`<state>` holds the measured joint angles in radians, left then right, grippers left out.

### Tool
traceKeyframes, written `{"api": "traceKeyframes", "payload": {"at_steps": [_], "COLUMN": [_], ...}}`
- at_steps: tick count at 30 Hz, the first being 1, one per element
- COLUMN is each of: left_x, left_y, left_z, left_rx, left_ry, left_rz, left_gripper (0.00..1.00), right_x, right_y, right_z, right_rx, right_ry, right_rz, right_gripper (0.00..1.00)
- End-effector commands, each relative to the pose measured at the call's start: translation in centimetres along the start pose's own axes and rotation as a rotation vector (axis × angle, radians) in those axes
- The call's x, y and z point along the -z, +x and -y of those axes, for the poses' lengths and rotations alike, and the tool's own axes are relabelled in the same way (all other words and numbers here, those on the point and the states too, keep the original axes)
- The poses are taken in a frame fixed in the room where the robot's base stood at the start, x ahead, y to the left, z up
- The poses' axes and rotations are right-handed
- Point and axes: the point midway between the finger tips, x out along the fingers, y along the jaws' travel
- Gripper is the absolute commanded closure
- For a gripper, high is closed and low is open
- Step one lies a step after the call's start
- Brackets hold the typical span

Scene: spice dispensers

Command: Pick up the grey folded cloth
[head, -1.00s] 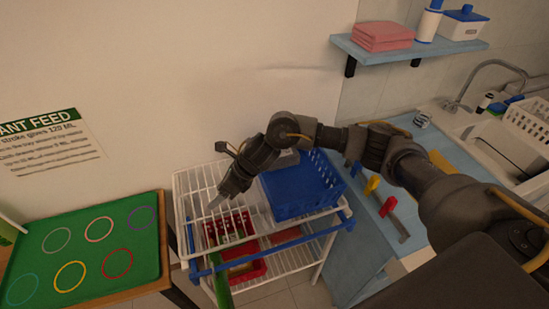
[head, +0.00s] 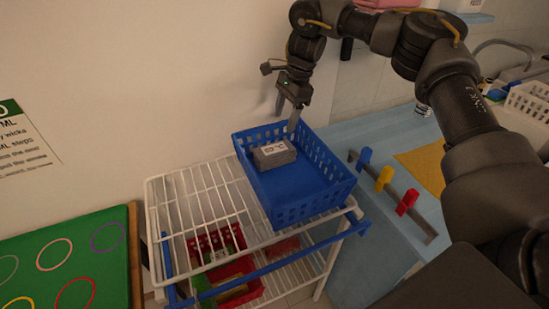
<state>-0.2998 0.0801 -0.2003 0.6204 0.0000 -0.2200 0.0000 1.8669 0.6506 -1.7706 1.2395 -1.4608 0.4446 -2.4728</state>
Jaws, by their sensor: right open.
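The grey folded cloth (head: 273,153) looks like a small grey block with a pale, dark-marked top. It lies inside the blue basket (head: 297,213), near its left back corner. My right gripper (head: 288,112) is open and points down above the basket's back side, behind and slightly right of the cloth. It appears apart from the cloth, and nothing shows between its fingers. My left gripper is not in view.
The blue basket stands on a white wire rack (head: 182,222) with a red basket (head: 238,268) below. At right is a blue counter (head: 365,138) with a strip of coloured clips (head: 383,178). A green board (head: 65,265) lies at left.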

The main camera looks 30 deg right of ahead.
Motion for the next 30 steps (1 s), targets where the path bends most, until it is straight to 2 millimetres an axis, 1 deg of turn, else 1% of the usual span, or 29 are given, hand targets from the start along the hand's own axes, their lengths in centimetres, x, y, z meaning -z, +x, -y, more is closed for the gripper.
{"api": "traceKeyframes", "payload": {"at_steps": [1, 4, 9, 12, 17, 20, 23, 25, 30], "left_x": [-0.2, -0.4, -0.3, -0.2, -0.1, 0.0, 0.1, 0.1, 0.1], "left_y": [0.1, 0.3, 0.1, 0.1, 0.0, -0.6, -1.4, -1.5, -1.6], "left_z": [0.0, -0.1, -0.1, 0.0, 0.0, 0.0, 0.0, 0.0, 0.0], "left_rx": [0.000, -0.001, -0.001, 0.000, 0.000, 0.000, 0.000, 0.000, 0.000], "left_ry": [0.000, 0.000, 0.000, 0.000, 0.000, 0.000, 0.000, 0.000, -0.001], "left_rz": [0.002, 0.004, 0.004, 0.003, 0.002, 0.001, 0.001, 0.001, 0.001], "left_gripper": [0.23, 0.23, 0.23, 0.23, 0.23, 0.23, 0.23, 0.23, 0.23], "right_x": [0.0, 0.0, 0.1, 0.1, 0.1, 0.2, 0.2, 0.2, 0.3], "right_y": [0.9, 2.6, 4.6, 5.1, 5.4, 6.5, 8.0, 9.1, 10.3], "right_z": [0.0, -0.1, -0.1, -0.1, -0.1, -0.1, 0.0, 0.0, 0.0], "right_rx": [-0.004, -0.005, -0.003, 0.000, 0.000, -0.004, -0.004, -0.003, 0.000], "right_ry": [-0.001, -0.001, 0.002, 0.002, 0.003, 0.003, 0.003, 0.004, 0.004], "right_rz": [0.000, 0.000, 0.000, 0.000, 0.000, -0.001, -0.001, 0.000, -0.001], "right_gripper": [0.36, 0.36, 0.36, 0.36, 0.36, 0.36, 0.36, 0.36, 0.36]}}
